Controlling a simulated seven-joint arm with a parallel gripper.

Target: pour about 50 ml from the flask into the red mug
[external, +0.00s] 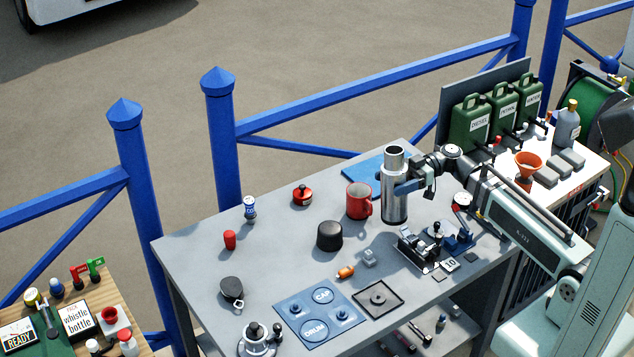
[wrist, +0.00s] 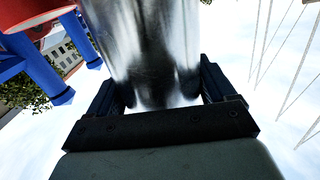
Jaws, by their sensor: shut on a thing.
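The flask (external: 395,190) is a tall silver metal cylinder, upright, with its open-looking top facing up. My gripper (external: 400,187) reaches it from the right and is shut around its body. In the wrist view the shiny flask (wrist: 152,50) fills the space between the two dark fingers of my gripper (wrist: 160,95). The red mug (external: 358,200) stands upright on the grey table just left of the flask, its handle toward the flask. Part of a red shape, likely the mug (wrist: 35,15), shows at the top left of the wrist view. Whether the flask touches the table is unclear.
A black cup-shaped thing (external: 329,235) stands in front of the mug. A black square tray (external: 377,298) and a blue panel with round marks (external: 318,312) lie nearer the front. A blue mat (external: 368,170) lies behind. Green cans (external: 472,125) stand at the back right.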

